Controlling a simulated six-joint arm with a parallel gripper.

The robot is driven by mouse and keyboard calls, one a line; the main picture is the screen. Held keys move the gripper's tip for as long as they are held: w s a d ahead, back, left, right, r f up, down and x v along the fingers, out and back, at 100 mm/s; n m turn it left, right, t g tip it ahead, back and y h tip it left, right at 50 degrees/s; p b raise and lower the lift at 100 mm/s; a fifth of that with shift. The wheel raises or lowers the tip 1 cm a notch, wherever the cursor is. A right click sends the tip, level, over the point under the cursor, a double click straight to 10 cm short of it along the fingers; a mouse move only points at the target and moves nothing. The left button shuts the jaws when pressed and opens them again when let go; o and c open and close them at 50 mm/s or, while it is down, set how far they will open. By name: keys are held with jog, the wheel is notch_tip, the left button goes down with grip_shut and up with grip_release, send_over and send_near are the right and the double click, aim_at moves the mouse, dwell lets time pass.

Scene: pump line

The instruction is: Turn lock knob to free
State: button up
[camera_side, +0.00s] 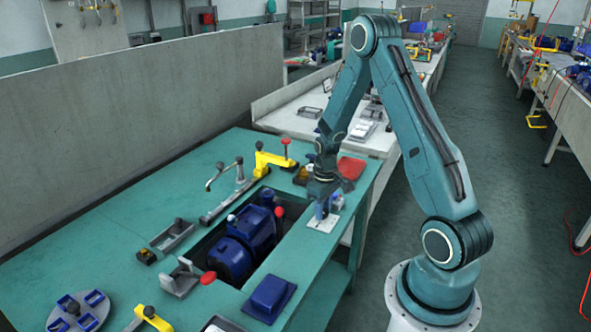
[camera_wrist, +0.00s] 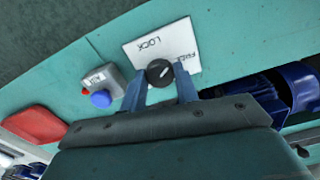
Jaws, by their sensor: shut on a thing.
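The lock knob (camera_wrist: 160,72) is a round black knob with a white pointer line. It sits on a white plate (camera_wrist: 140,48) marked LOCK and FREE in the wrist view. The pointer line runs diagonally; which label it points to is not clear. My gripper (camera_wrist: 161,84) has its two blue-grey fingers on either side of the knob and is shut on it. In the side view my gripper (camera_side: 324,205) reaches down over the white plate (camera_side: 323,223) at the bench's right edge. The knob is mostly hidden there.
A blue pump (camera_side: 245,240) lies in a recess left of the plate. A grey box (camera_wrist: 103,82) with a blue button stands beside the plate. A red pad (camera_side: 351,168) and a yellow clamp (camera_side: 272,160) are close by. A blue block (camera_side: 269,297) lies in front.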

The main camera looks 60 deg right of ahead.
jog(key=m, duration=0.7)
dwell(0.5)
jog(key=o, duration=1)
jog(key=shift+c, duration=0.2)
jog(key=shift+r, duration=0.2)
notch_tip(320, 180, up, 14)
jog(key=shift+f, duration=0.25)
jog(key=shift+a, duration=0.1)
